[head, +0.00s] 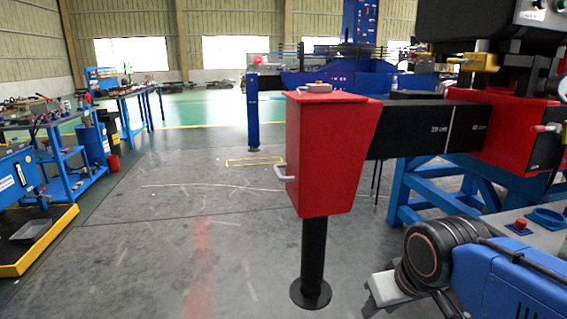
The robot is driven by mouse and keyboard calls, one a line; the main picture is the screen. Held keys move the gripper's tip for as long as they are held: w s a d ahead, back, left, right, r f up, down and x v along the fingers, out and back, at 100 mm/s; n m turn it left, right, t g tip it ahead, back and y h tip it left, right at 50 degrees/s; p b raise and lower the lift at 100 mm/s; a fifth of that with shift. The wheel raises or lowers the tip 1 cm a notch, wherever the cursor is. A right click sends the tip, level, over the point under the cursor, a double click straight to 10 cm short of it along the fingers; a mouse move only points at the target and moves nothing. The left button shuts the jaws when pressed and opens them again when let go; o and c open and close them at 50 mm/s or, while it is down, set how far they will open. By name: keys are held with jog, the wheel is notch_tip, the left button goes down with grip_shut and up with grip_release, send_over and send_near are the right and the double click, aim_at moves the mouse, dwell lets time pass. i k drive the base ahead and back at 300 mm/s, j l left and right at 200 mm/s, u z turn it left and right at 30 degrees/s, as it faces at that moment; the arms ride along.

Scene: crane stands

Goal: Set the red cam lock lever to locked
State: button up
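A small red lever (546,128) shows at the right edge of the view, on the dark end face of a red block (487,133). It points roughly sideways and is small in the picture; I cannot tell from it whether it is locked. The red block sits around a black beam (414,129) marked "20 cm" and "40 cm". The beam runs left to a red outrigger box (325,150) on a black leg with a round foot.
The red box has a pale handle (284,174) on its left side. Blue trestle legs (405,190) stand under the beam. A grey panel with a red button (520,225) lies at the lower right. Workbenches line the left. The grey floor between is clear.

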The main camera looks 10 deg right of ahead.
aim_at(546, 129)
jog(key=z, duration=1.6)
